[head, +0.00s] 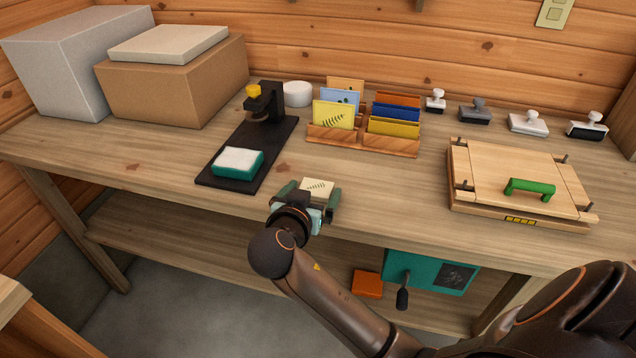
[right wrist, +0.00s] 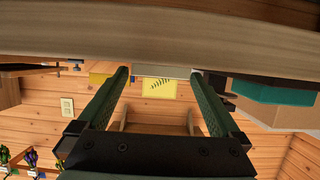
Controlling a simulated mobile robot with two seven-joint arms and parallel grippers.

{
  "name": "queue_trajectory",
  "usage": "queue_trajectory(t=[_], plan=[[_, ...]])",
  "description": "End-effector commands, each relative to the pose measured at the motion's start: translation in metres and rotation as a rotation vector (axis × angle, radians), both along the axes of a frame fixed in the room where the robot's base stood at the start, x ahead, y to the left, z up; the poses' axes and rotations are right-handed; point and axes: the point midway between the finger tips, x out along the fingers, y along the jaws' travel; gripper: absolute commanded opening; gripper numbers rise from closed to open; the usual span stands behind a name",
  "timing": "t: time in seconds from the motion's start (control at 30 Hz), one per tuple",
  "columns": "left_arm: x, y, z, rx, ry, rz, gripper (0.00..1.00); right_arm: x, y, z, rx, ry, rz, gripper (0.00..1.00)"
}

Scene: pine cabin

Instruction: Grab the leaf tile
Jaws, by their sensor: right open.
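The leaf tile (head: 317,186) is a pale cream square with a dark leaf print. It lies on the bench near its front edge. My right gripper (head: 311,193) is open at the front edge, with one finger on each side of the tile. In the right wrist view the tile (right wrist: 161,71) shows edge-on as a pale slab between the two fingertips (right wrist: 160,75), apparently not gripped. Its printed face is hidden there. My left gripper is not in view.
Left of the gripper stands a black stand (head: 240,155) with a green-and-white block (head: 237,163). Behind is a wooden card rack (head: 335,133), including a yellow leaf card (head: 333,115). A wooden press (head: 515,178) with a green handle is at right. Bench around the tile is clear.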

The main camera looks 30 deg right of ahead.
Motion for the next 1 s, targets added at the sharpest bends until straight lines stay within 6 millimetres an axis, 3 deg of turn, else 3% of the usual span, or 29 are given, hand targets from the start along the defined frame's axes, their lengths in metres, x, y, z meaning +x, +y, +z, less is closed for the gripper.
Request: queue_trajectory(t=[0.43,1.0], plan=[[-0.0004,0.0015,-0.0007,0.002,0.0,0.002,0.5,-0.0026,0.0022,-0.0016,-0.001,0.0,-0.001,1.0],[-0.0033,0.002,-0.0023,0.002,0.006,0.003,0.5,-0.0025,0.0021,-0.0017,0.0,0.0,-0.001,0.36]])
